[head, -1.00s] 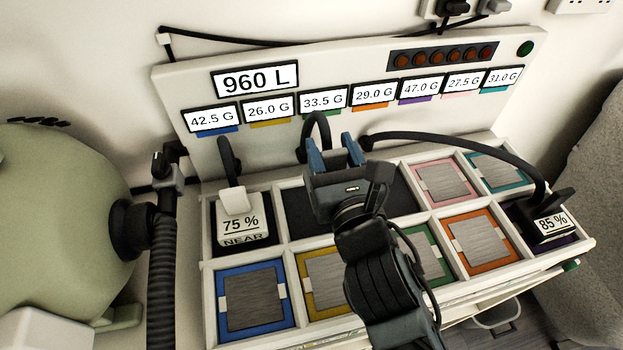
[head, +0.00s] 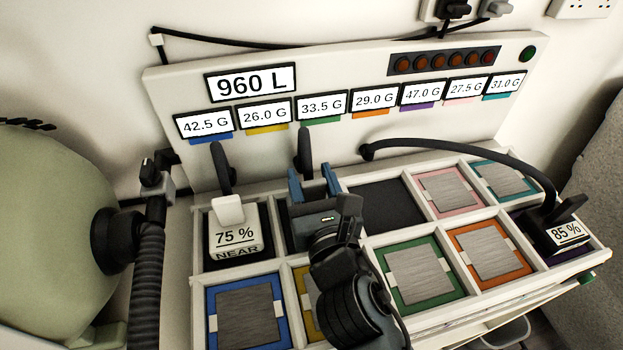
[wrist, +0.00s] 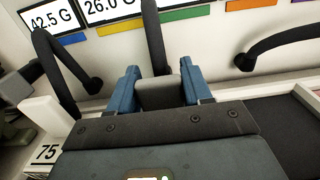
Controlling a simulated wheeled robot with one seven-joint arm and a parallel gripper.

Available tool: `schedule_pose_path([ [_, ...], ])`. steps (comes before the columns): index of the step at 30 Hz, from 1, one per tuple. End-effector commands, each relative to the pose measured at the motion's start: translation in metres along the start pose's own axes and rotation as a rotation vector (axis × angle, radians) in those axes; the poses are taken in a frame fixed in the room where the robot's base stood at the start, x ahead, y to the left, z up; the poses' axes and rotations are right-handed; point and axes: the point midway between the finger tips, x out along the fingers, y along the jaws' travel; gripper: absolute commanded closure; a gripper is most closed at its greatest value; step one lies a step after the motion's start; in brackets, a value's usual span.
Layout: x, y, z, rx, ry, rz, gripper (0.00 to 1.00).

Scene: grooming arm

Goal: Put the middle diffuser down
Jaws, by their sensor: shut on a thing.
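My gripper (head: 314,183) is over the back row of the tray (head: 198,262), at the second compartment from the left. In the wrist view its blue fingers (wrist: 158,80) are shut on a grey block, the middle diffuser (wrist: 160,95), with a black hose (head: 304,150) rising behind it. My gripper and wrist hide most of the diffuser and the compartment below, so I cannot tell whether it touches the floor. The left diffuser (head: 235,235), reading 75 % NEAR, sits in the back left compartment. The right diffuser (head: 563,229), reading 85 %, sits at the far right.
An empty dark compartment (head: 388,204) lies right of my gripper. Metal plates in coloured frames fill others, among them blue (head: 244,312), green (head: 419,275) and orange (head: 491,252). The display panel (head: 350,140) stands behind. A round green tank (head: 45,240) is at left.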

Motion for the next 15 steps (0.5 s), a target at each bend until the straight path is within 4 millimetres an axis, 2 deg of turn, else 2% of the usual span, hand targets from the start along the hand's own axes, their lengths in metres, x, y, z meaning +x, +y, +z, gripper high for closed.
schedule_pose_path([
  [1, -0.0001, -0.0001, -0.0020, -0.001, 0.001, 0.000, 0.50],
  [9, -0.0001, 0.0000, -0.0012, 0.000, 0.001, 0.000, 0.26],
  [15, -0.0001, 0.0000, -0.0009, 0.000, 0.000, 0.000, 0.26],
])
